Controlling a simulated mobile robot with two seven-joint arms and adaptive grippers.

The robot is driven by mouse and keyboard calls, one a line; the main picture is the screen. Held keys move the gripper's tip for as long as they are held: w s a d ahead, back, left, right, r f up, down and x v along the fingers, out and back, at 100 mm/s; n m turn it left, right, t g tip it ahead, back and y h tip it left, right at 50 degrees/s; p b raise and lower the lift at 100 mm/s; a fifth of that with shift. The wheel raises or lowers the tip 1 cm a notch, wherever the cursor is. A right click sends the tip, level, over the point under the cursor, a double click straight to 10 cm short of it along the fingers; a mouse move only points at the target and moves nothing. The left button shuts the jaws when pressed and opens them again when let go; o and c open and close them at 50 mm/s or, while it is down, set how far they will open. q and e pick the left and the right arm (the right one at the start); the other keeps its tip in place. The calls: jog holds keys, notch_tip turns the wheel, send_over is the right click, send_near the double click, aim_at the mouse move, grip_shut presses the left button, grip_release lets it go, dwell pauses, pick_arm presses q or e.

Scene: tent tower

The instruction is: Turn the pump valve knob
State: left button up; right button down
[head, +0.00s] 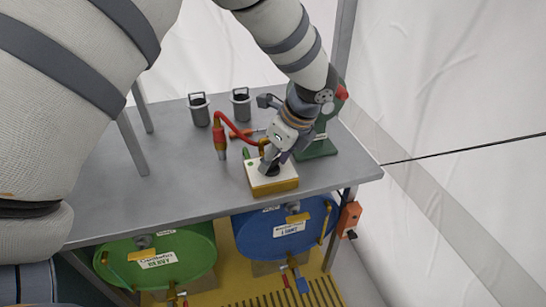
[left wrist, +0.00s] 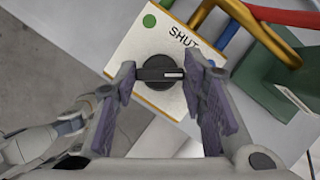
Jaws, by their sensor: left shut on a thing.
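The pump valve is a white-topped box with a yellow lower part (head: 273,187) near the table's front edge. In the left wrist view its white top (left wrist: 133,49) carries a green dot and the word SHUT. The round black knob (left wrist: 160,80) has a bar handle with a white mark, lying about level in that view. My left gripper (head: 272,164) reaches down onto the box from above. Its two purple-padded fingers (left wrist: 162,79) are shut on the knob's bar, one at each end. In the head view the gripper mostly hides the knob. My right gripper is not seen.
The grey table (head: 182,160) also holds two dark-topped canisters (head: 199,110), a red hose (head: 219,138) and a green stand (head: 317,148) close right of the box. A green drum (head: 190,252) and a blue drum (head: 263,237) lie below.

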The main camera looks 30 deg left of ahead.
pick_arm(q)
jog(key=n+g, duration=0.1)
jog(key=n, duration=0.3)
jog(key=shift+w+f+n+g+b, duration=0.1)
jog(key=shift+f+n+g+b, duration=0.05)
jog(key=shift+n+g+b, duration=0.2)
jog(key=shift+n+g+h+b, duration=0.45)
jog(key=shift+n+g, duration=0.3)
jog(key=shift+n, duration=1.1)
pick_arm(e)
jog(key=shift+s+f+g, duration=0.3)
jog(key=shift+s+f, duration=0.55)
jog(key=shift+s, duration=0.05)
pick_arm(q)
jog(key=shift+n, duration=0.3)
jog(key=o, duration=1.2)
jog(key=shift+c, duration=0.2)
jog(key=v, duration=1.2)
